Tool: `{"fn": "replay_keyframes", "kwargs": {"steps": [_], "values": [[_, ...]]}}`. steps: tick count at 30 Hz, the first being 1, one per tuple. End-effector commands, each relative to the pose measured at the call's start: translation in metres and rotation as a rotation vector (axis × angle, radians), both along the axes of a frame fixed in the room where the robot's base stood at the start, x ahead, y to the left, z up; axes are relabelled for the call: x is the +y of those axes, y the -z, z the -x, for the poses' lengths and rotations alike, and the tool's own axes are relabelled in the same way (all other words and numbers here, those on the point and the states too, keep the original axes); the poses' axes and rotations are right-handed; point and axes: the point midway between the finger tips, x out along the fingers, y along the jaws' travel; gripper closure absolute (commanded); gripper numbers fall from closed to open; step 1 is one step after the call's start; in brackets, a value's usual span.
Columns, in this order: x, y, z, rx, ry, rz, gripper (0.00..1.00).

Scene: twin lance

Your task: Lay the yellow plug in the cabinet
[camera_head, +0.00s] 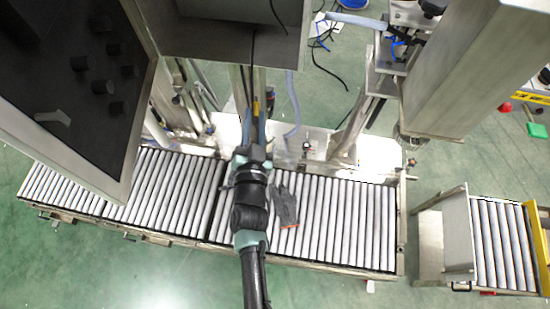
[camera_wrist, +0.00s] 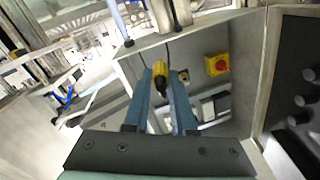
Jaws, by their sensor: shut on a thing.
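The yellow plug (camera_wrist: 160,78) is between the blue fingertips of my gripper (camera_wrist: 161,82) in the wrist view, with a dark cable rising from it. My gripper is shut on it. In the head view the plug is a small yellow patch (camera_head: 256,108) beyond my gripper (camera_head: 253,118), below the cabinet. The grey open cabinet (camera_wrist: 215,44) fills the middle right of the wrist view, behind the plug.
A red button on a yellow box (camera_wrist: 216,65) is on the cabinet's inner wall. A dark panel with knobs (camera_head: 80,70) stands at left. A roller conveyor (camera_head: 340,220) with a grey glove (camera_head: 285,205) runs below my arm. A metal column (camera_head: 460,70) stands at right.

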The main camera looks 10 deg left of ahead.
Motion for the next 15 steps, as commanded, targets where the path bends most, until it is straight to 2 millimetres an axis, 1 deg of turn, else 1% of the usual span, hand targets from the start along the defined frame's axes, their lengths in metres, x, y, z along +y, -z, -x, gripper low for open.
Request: {"fn": "replay_keyframes", "kwargs": {"steps": [1,3,6,10,12,15], "values": [[0.012,-0.012,-0.021,-0.013,-0.018,0.016,1.0],[0.024,-0.026,-0.043,-0.016,-0.042,0.047,1.0],[0.037,-0.046,-0.069,-0.022,-0.075,0.085,1.0],[0.052,-0.066,-0.09,-0.026,-0.115,0.116,1.0],[0.056,-0.072,-0.096,-0.027,-0.128,0.128,1.0],[0.059,-0.077,-0.1,-0.028,-0.137,0.136,1.0]]}}
